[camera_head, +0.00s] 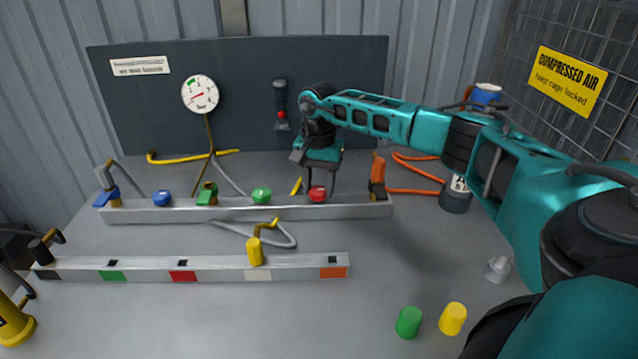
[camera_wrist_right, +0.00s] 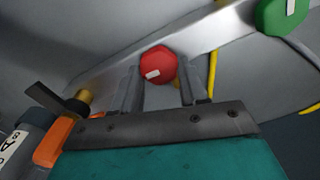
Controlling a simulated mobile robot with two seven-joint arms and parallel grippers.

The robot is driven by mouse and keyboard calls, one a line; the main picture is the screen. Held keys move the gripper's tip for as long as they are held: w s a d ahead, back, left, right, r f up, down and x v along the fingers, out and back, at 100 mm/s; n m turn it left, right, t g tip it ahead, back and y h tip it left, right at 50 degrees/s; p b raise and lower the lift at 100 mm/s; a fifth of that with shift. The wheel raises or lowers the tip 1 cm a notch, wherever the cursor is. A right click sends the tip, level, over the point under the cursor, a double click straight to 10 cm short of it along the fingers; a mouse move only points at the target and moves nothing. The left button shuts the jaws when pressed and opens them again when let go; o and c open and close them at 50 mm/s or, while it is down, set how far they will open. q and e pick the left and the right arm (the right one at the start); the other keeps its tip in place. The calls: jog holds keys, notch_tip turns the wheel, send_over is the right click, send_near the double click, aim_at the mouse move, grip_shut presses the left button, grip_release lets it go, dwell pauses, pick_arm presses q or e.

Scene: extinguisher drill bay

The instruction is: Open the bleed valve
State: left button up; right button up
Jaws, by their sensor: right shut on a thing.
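The rear metal rail (camera_head: 140,215) carries several valves. A red knob (camera_head: 318,195) sits near its right part, and shows in the wrist view (camera_wrist_right: 158,64) with a small white label. My right gripper (camera_head: 321,186) points down at the red knob, with a finger on each side, shut on it. A green knob (camera_head: 262,195) and a blue knob (camera_head: 162,198) sit further left. Lever valves in green (camera_head: 207,193), blue (camera_head: 107,196) and orange (camera_head: 378,173) stand on the same rail. No name for the bleed valve is readable. My left gripper is not in view.
A front rail (camera_head: 215,269) with coloured squares holds a yellow-handled fitting (camera_head: 255,251). A gauge (camera_head: 200,95) hangs on the dark back panel. A green cup (camera_head: 409,321), a yellow cup (camera_head: 453,318) and a grey cone (camera_head: 497,268) stand at the front right.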

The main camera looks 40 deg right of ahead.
aim_at(318, 188)
jog(key=shift+n, duration=0.3)
jog(key=o, duration=1.1)
jog(key=shift+c, duration=0.2)
notch_tip(318, 188, up, 13)
jog(key=shift+p, duration=0.45)
